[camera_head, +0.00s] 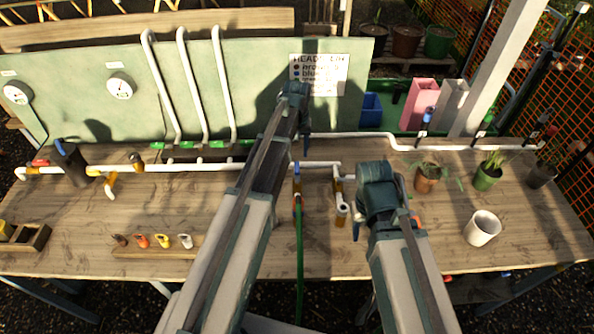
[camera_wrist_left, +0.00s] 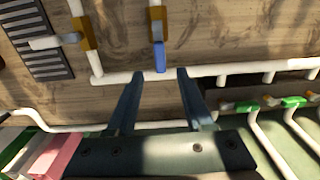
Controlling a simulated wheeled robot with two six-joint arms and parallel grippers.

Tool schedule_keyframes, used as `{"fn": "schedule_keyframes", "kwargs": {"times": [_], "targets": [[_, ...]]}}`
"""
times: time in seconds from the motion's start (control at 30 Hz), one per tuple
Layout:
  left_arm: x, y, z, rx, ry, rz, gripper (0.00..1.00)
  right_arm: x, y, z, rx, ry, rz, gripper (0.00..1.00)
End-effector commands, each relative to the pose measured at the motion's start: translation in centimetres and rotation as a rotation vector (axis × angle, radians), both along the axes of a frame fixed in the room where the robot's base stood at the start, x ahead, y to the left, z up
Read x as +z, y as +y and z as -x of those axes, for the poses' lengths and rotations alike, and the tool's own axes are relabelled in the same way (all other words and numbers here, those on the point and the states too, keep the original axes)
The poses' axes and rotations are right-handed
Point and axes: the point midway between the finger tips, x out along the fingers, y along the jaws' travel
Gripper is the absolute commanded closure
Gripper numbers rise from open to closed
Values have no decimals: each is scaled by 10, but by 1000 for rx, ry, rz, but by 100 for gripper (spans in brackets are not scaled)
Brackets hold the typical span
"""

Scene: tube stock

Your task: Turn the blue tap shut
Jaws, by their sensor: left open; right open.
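The blue tap (camera_head: 297,168) sits on the white pipe near the middle of the bench, above a green hose. In the left wrist view its blue handle (camera_wrist_left: 160,57) shows upright in the picture on a brass-coloured body. My left gripper (camera_head: 305,147) is open, just behind the tap. In the left wrist view the handle appears between and slightly beyond the two fingertips of the left gripper (camera_wrist_left: 160,73); contact cannot be told. My right gripper (camera_head: 357,230) is low over the bench, right of the tap; its fingers are mostly hidden by its wrist.
A brass tap with a white spout (camera_head: 342,212) stands just right of the blue tap. A white cup (camera_head: 482,228) and potted plants (camera_head: 428,177) are further right. A row of coloured handles (camera_head: 162,241) lies front left. A green panel (camera_head: 260,85) stands behind.

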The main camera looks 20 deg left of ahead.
Motion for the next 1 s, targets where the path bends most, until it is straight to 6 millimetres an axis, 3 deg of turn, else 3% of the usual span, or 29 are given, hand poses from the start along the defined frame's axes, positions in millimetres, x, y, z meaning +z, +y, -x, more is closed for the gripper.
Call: {"fn": "schedule_keyframes", "kwargs": {"times": [0.03, 0.4, 0.8, 0.87, 1.0], "targets": [[-15, 0, 0, 0, 0, 0, 48, -15, 0, 0, 2, 0, 1, 50], [-61, 0, 0, 0, 0, 0, 48, -61, 0, 0, 1, 0, 1, 50], [-66, 0, 0, 0, 0, 0, 48, -66, 0, 0, 0, 0, 0, 50], [-66, 0, 0, 0, 0, 0, 55, -66, 0, 0, 0, 0, 0, 50], [-66, 0, 0, 0, 0, 0, 80, -66, 0, 0, 0, 0, 0, 50]]}}
